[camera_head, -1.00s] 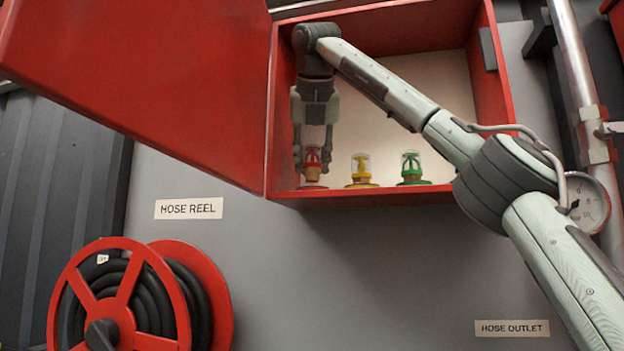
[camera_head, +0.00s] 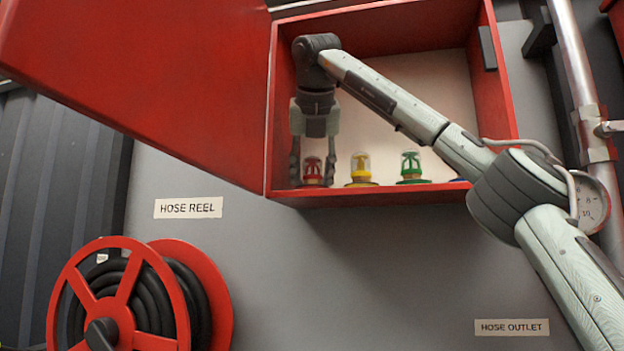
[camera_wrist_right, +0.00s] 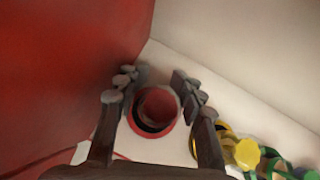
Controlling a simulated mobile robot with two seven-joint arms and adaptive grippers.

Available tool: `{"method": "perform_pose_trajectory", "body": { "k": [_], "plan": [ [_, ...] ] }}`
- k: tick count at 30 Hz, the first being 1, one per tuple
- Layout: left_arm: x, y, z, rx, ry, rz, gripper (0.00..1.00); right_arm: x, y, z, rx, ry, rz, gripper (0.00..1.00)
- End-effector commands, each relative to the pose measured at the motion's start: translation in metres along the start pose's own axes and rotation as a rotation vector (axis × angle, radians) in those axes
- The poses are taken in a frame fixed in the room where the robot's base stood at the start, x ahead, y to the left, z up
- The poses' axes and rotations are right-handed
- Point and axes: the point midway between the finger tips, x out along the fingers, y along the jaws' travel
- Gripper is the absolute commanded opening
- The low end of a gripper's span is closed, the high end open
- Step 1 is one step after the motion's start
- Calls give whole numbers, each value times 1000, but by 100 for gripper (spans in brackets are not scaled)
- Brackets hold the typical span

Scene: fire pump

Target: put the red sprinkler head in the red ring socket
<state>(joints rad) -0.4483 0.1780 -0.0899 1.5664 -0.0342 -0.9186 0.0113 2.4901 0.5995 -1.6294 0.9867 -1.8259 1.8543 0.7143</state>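The red sprinkler head (camera_head: 312,171) stands upright at the left end of the red cabinet's floor, its lower part low in its socket. In the right wrist view the head (camera_wrist_right: 158,104) shows from above as a red disc inside the red ring socket (camera_wrist_right: 148,133), with a dark crescent between them. My right gripper (camera_head: 312,172) points down over it, one finger on each side. In the wrist view the fingers (camera_wrist_right: 157,92) are spread, with gaps to the head. My left gripper is in neither view.
A yellow sprinkler head (camera_head: 360,170) and a green one (camera_head: 410,167) stand to the right in the cabinet (camera_head: 400,196). A blue piece (camera_head: 458,180) is mostly hidden behind my right arm. The cabinet's left wall (camera_wrist_right: 70,60) is close to the fingers.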

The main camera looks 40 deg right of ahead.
Motion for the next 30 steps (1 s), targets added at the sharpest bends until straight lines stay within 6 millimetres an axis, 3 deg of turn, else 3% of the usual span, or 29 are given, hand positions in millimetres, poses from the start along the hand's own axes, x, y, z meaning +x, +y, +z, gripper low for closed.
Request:
{"method": "perform_pose_trajectory", "body": {
  "k": [4, 7, 21, 30],
  "plan": [
    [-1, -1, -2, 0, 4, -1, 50, -2, 0, 2, 0, 0, 0, 36],
    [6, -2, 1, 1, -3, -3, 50, -14, 1, 1, 0, -2, 1, 36],
    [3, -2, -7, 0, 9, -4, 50, -107, 1, 1, 0, -2, 0, 36],
    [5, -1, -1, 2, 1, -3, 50, -122, 0, 1, -1, 0, 0, 36]
  ]
}}
